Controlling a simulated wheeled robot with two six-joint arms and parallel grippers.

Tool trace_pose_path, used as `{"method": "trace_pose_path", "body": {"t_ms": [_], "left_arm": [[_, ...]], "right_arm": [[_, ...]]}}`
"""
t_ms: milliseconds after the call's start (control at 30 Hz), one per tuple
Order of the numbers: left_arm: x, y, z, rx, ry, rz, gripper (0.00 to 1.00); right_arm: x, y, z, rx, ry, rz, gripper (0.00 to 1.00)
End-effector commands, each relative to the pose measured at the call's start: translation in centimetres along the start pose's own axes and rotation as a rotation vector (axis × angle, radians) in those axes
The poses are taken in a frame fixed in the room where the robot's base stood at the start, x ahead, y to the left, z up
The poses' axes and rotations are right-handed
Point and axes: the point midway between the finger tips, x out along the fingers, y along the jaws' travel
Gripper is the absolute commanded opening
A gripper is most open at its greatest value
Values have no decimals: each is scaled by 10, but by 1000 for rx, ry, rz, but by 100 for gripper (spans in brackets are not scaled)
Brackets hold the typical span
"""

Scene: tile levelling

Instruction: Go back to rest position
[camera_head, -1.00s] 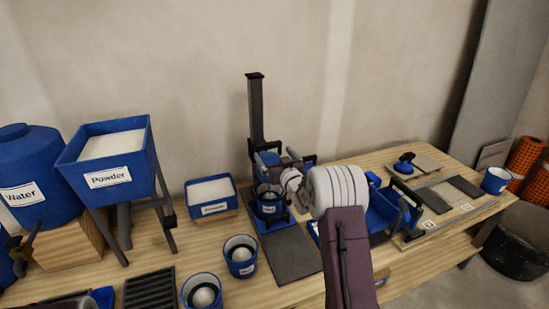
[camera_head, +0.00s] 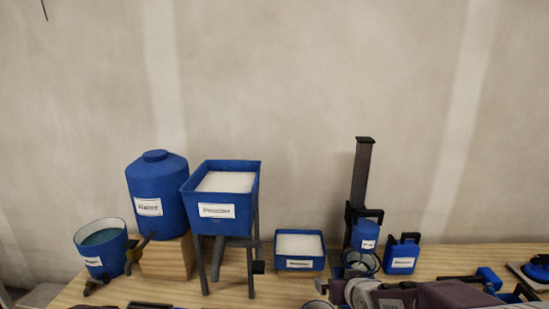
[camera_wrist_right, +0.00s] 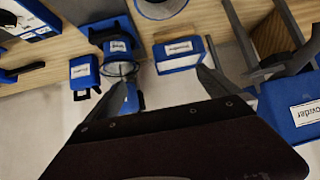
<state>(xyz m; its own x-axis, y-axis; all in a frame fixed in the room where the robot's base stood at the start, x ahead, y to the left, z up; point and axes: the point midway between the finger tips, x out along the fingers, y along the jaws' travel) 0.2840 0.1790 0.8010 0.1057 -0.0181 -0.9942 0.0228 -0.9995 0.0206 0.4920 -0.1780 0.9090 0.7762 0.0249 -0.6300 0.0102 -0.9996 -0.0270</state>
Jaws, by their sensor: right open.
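My right arm (camera_head: 435,295) crosses the bottom right of the head view, low in front of the mixer stand. My right gripper (camera_wrist_right: 168,88) shows in the right wrist view with its two fingers spread apart and nothing between them. In that view the white-filled tray (camera_wrist_right: 180,54) and the blue jug (camera_wrist_right: 84,75) lie beyond the fingers. My left gripper is not in view.
The wall behind is bare.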

Motion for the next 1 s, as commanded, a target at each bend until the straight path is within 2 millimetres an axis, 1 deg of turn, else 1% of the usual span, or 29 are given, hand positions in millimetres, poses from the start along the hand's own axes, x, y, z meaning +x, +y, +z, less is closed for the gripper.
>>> {"method": "trace_pose_path", "body": {"t_ms": [33, 100, 167, 200, 267, 300, 367, 400, 433, 500, 600, 700, 767, 833, 1000], "left_arm": [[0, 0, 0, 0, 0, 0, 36], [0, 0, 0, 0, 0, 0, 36], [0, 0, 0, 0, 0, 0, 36], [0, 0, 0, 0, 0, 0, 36], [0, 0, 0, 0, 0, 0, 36], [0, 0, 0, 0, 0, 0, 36], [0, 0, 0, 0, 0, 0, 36], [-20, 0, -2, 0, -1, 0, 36], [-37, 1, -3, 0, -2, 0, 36], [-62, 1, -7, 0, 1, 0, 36], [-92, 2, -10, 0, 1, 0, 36], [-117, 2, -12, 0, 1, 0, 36], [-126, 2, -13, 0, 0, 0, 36], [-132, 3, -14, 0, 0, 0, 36], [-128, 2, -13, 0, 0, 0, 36]], "right_arm": [[-10, -1, 34, 4, -105, 6, 100], [-24, 0, 80, 13, -255, 16, 100], [-36, 1, 116, 21, -374, 24, 100], [-46, 2, 138, 27, -450, 28, 100], [-60, 2, 168, 33, -564, 31, 100], [-71, 1, 187, 37, -640, 31, 100], [-90, 0, 212, 37, -761, 27, 100], [-109, -1, 201, 24, -795, 22, 100], [-118, -1, 186, 25, -788, 23, 100], [-133, -2, 167, 25, -786, 23, 100], [-152, -3, 143, 25, -785, 23, 100], [-168, -3, 124, 25, -784, 24, 100], [-174, -4, 116, 25, -784, 24, 100], [-177, -4, 112, 25, -784, 24, 100], [-175, -4, 115, 25, -783, 24, 100]]}}
